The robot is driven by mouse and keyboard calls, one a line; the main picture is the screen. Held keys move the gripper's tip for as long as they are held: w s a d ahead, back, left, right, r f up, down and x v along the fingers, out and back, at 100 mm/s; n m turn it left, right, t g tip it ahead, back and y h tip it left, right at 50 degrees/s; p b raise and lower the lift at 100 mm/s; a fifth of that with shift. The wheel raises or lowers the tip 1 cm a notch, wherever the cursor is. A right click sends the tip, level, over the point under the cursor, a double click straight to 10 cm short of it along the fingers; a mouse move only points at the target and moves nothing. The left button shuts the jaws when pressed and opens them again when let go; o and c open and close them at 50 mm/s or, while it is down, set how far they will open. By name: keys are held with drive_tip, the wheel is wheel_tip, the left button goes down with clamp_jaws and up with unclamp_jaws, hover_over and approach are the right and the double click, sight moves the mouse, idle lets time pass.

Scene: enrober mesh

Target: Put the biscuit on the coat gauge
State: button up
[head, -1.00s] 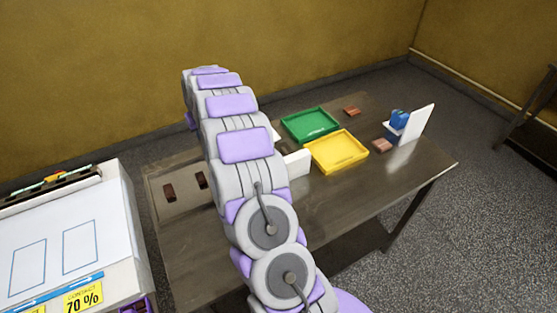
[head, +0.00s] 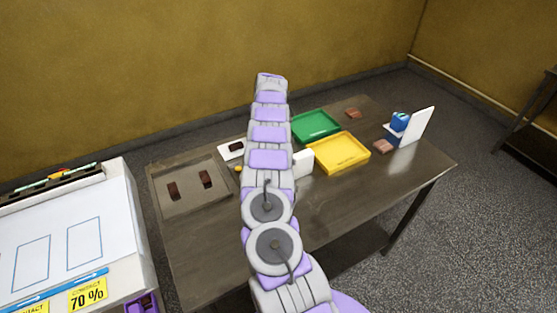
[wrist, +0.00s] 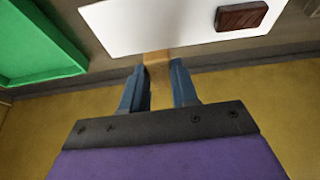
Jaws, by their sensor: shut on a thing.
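A dark brown biscuit (head: 236,149) lies on a white plate (head: 225,156) left of my arm. In the wrist view the biscuit (wrist: 241,16) sits on the right part of the plate (wrist: 150,25). My gripper (wrist: 160,72) is just beside the plate's edge, apart from that biscuit. Its blue fingers are shut on a tan piece (wrist: 157,60), mostly hidden between them; I cannot tell what it is. Two more dark biscuits (head: 173,190) (head: 205,179) lie in a shallow grey-brown tray (head: 190,208). I cannot tell which thing is the coat gauge.
A green tray (head: 296,138) and a yellow tray (head: 340,170) stand right of my arm, beside a white block (head: 303,163). Reddish-brown pieces (head: 352,113) (head: 383,146) lie near a blue item (head: 399,121) and white upright panel (head: 418,126). The table's front (head: 345,200) is clear.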

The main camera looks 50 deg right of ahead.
drive_tip(key=shift+s+d+f, duration=0.3)
drive_tip(key=shift+s+d, duration=0.25)
drive_tip(key=shift+s, duration=0.1)
drive_tip(key=shift+s+d+f, duration=0.3)
drive_tip(key=shift+s+d, duration=0.25)
drive_tip(key=shift+s, duration=0.05)
drive_tip(key=s+a+b, duration=0.1)
drive_tip(key=s+a, duration=0.2)
drive_tip(key=shift+a+r, duration=0.1)
drive_tip(key=shift+r, duration=0.05)
drive_tip(key=s, duration=0.2)
drive_tip(key=s+f+b, duration=0.1)
drive_tip(key=s, duration=0.2)
drive_tip(key=shift+s+f, duration=0.1)
drive_tip(key=shift+s, duration=0.25)
drive_tip(key=s+a, duration=0.1)
drive_tip(key=s, duration=0.1)
drive_tip(key=s+a+b, duration=0.1)
drive_tip(key=s+a, duration=0.1)
drive_tip(key=f, duration=0.2)
drive_tip(key=d+f+b, duration=0.1)
drive_tip(key=f, duration=0.1)
drive_tip(key=shift+d, duration=0.1)
drive_tip(key=shift+a+r, duration=0.25)
drive_tip(key=shift+a, duration=0.05)
drive_tip(key=shift+a+f, duration=0.15)
drive_tip(key=o, duration=0.8)
drive_tip(key=shift+s+d, duration=0.1)
drive_tip(key=shift+d, duration=0.2)
drive_tip(key=shift+a, duration=0.1)
